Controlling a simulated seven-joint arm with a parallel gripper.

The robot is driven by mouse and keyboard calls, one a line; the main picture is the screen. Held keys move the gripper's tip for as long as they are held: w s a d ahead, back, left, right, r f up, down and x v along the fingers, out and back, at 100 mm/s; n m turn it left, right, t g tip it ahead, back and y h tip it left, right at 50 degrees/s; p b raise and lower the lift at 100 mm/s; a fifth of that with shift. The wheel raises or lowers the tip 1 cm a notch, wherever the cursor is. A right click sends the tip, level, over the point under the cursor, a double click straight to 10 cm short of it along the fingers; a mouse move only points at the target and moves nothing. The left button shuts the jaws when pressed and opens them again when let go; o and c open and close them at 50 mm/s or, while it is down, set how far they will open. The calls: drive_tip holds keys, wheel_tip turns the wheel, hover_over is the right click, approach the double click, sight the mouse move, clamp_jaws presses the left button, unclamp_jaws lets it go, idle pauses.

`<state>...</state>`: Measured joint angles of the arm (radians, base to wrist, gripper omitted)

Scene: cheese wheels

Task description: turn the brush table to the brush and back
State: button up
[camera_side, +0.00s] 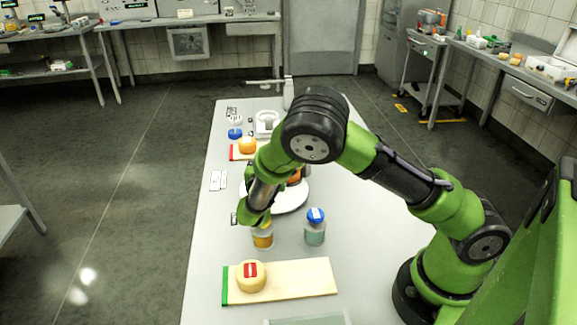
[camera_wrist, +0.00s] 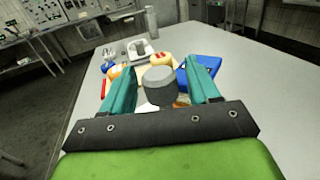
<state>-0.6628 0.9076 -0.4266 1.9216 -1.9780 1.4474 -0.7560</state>
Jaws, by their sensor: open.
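A round white table (camera_side: 290,201), which I take for the brush table, lies mid-bench in the side view, partly behind my arm. An orange-brown wheel (camera_side: 295,176) shows on it, mostly hidden. My gripper (camera_side: 250,218) points down at the table's left front, just above an amber jar (camera_side: 263,240). In the wrist view my gripper's teal fingers (camera_wrist: 160,75) are spread, with a grey cylinder (camera_wrist: 160,87) showing between them. Whether the fingers touch it is unclear. I cannot make out the brush with certainty.
A blue-lidded jar (camera_side: 315,230) stands right of the amber one. In front, a wooden board (camera_side: 305,279) with a green end carries a pale wheel with a red mark (camera_side: 251,275). Behind stand another wheel (camera_side: 247,146) and a white device (camera_side: 267,122). The bench's left strip is mostly clear.

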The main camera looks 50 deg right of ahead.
drive_tip(key=shift+c, duration=0.2)
clamp_jaws()
drive_tip(key=shift+a+m+g+h, duration=0.1)
drive_tip(key=shift+m+g+h, duration=0.2)
drive_tip(key=shift+m+g, duration=0.3)
drive_tip(key=shift+m+g+h, duration=0.4)
drive_tip(key=shift+m+g, duration=0.85)
drive_tip(key=shift+g, duration=0.8)
drive_tip(key=shift+m+g+h, duration=0.4)
drive_tip(key=shift+m+g, duration=0.85)
drive_tip(key=shift+g, duration=0.8)
drive_tip(key=shift+f+m+g+y, duration=0.1)
drive_tip(key=shift+m+g+y, duration=0.3)
drive_tip(key=shift+m+g, duration=1.05)
drive_tip(key=shift+m+g+y, duration=0.4)
drive_tip(key=shift+m+g, duration=0.45)
drive_tip(key=shift+g, duration=1.2)
drive_tip(key=shift+s+m+g+y, duration=0.1)
drive_tip(key=shift+m+g+y, duration=0.65)
drive_tip(key=shift+g, duration=0.35)
